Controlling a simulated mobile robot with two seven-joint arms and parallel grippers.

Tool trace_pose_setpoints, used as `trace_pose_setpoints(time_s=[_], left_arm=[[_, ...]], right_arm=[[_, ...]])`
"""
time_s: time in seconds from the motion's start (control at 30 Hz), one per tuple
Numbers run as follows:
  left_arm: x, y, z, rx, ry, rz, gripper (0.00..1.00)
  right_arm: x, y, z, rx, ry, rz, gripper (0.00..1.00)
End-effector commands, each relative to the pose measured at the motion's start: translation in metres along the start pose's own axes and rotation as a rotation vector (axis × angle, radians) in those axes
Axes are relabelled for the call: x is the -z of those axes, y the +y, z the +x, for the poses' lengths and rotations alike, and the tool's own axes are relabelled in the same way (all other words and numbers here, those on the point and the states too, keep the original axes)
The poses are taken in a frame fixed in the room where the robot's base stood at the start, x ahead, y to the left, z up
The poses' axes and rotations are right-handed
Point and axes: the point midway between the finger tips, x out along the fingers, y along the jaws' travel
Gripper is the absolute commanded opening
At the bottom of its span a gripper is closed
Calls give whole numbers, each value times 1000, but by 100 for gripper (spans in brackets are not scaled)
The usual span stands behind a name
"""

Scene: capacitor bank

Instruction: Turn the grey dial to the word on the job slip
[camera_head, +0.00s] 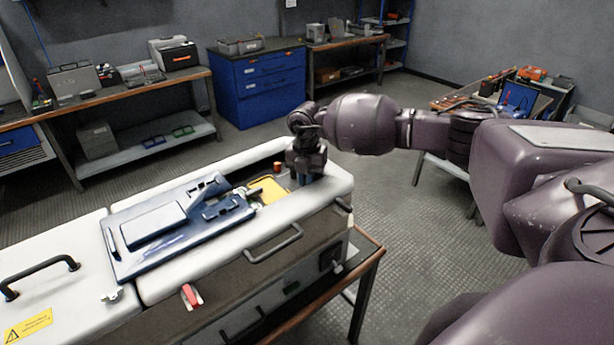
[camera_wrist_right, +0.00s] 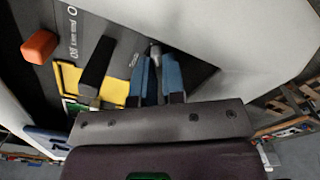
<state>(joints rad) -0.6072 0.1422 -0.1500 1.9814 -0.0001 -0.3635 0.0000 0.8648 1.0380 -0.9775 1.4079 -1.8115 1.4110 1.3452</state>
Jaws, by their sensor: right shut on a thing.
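My right gripper (camera_head: 304,172) reaches down into an opening in the top of the white cabinet (camera_head: 325,190). In the right wrist view its two blue-padded fingers (camera_wrist_right: 160,82) are close together around a small grey part (camera_wrist_right: 154,50), which looks like the grey dial. The fingers hide most of it, and its pointer direction cannot be told. Small lettering beside it is too blurred to read surely. A yellow piece (camera_head: 272,190) lies in the opening, also visible in the wrist view (camera_wrist_right: 116,86); whether it is the job slip is unclear. My left gripper is out of view.
A blue panel (camera_head: 175,225) lies on the cabinet top, left of the opening. An orange-red knob (camera_wrist_right: 40,47) and a black lever (camera_wrist_right: 97,62) stand near my right fingers. A red handle (camera_head: 192,296) is on the cabinet front. Benches stand behind.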

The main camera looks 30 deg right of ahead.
Motion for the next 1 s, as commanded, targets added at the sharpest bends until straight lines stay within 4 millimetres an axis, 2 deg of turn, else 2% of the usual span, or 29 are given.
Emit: trace_pose_setpoints(time_s=[0.4,1.0], left_arm=[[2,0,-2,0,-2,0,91],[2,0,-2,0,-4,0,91]], right_arm=[[-1,2,-2,-3,-3,223,0],[-2,2,-2,-4,-4,269,0]])
